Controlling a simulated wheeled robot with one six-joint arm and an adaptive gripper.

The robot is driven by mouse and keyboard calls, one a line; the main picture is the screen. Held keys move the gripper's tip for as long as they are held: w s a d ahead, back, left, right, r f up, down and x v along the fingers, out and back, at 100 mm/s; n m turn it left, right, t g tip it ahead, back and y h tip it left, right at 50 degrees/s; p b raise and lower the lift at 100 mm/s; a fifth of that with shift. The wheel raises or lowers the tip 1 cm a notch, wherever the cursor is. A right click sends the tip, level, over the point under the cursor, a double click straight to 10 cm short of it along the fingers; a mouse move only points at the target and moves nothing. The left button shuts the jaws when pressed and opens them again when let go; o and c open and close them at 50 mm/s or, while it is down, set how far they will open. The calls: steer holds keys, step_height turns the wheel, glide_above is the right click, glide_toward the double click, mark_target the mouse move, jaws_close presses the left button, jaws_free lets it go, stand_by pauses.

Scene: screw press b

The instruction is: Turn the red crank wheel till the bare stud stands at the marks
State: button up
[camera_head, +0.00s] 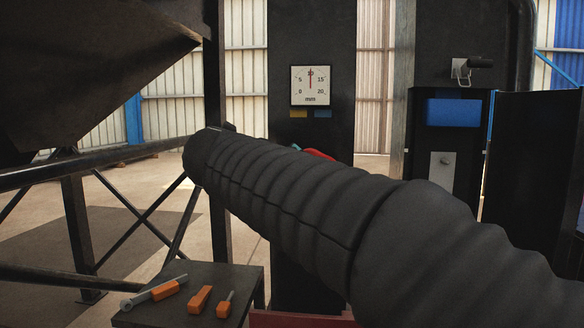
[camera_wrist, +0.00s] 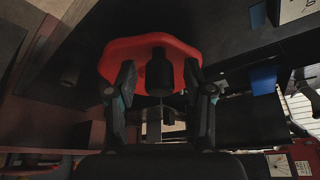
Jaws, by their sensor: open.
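The red crank wheel (camera_wrist: 122,52) fills the upper middle of the wrist view. A dark round knob or hub (camera_wrist: 159,72) stands out from it; I cannot tell which. My gripper (camera_wrist: 159,80) is open, with one finger on each side of this dark part, near the wheel's lower edge. I cannot tell whether the fingers touch it. In the head view only a sliver of the red wheel (camera_head: 318,154) shows above my dark sleeved arm, which hides the rest and my gripper. I cannot make out the bare stud or the marks in either view.
A dial gauge (camera_head: 310,86) in mm on the dark column (camera_head: 340,35) points straight up near 10. A small dark table (camera_head: 250,273) at lower left holds orange-handled tools (camera_head: 200,299). A dark frame with a rail (camera_head: 100,163) stands at the left, a dark cabinet (camera_head: 525,160) at the right.

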steer(key=v, duration=1.1)
steer(key=shift+s, duration=0.4)
steer(key=shift+a, duration=0.15)
